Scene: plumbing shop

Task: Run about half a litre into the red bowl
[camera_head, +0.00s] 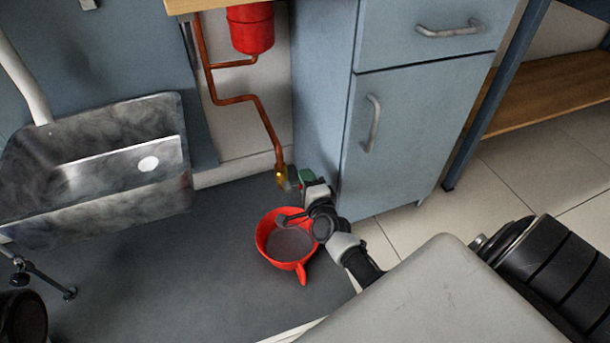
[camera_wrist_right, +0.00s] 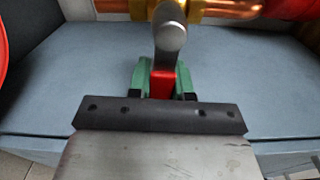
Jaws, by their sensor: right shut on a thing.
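The red bowl (camera_head: 304,268) stands on the dark floor mat below the pipe's end, with a spout or handle pointing toward me. A flat grey surface fills its middle; it looks like liquid, but I cannot be sure. A brass valve (camera_head: 281,174) sits at the lower end of the copper pipe, above the bowl's far edge. My right gripper (camera_head: 302,180) is at this valve. In the right wrist view its green fingers are shut on the red valve lever (camera_wrist_right: 162,85), below the brass valve body (camera_wrist_right: 200,10). I cannot make out any stream. My left gripper is not in view.
A metal sink (camera_head: 90,170) hangs at the left. A red tank (camera_head: 250,28) feeds the copper pipe (camera_head: 240,98). A blue-grey cabinet (camera_head: 415,135) stands close right of the valve. A blue-legged bench (camera_head: 540,85) is farther right. The dark mat (camera_head: 170,280) is mostly clear left of the bowl.

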